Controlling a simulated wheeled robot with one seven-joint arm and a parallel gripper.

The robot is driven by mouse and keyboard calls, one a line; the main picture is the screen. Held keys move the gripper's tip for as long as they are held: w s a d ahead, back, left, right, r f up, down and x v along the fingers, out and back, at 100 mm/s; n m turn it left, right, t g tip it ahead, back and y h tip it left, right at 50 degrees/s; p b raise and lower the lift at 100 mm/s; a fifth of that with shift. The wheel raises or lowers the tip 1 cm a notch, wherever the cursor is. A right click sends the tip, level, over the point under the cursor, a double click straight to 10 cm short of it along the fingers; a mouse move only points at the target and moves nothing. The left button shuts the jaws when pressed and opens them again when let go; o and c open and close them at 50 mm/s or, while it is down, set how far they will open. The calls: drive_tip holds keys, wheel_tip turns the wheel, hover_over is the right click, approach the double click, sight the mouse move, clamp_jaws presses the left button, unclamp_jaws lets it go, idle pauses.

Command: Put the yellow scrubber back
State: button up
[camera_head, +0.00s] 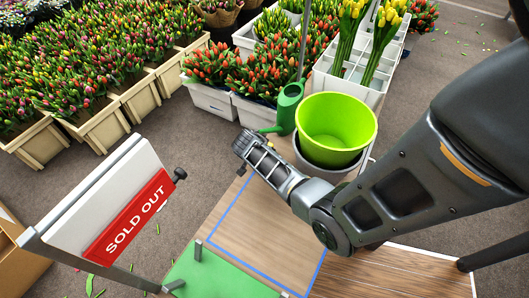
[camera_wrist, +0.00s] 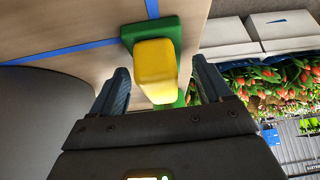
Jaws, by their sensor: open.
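The yellow scrubber (camera_wrist: 156,68) shows in the wrist view as a yellow block with green parts (camera_wrist: 174,32) behind and below it. I cannot tell whether all the green belongs to the scrubber. It is close to the light wooden surface with blue lines. My gripper (camera_head: 246,146) is open, with one finger on each side of the yellow block and visible gaps between. In the head view my gripper is over the far end of the wooden table (camera_head: 262,229), and the scrubber is hidden there. A blue outline (camera_head: 223,215) is marked on the table.
A lime-green bucket (camera_head: 336,121) in a grey pot and a green watering can (camera_head: 288,108) stand just beyond my gripper. A green mat (camera_head: 218,276) lies at the near end. A "SOLD OUT" sign (camera_head: 125,217) stands at left. Tulip crates (camera_head: 106,126) line the back.

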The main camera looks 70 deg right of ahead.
drive_tip(key=shift+r, duration=0.15)
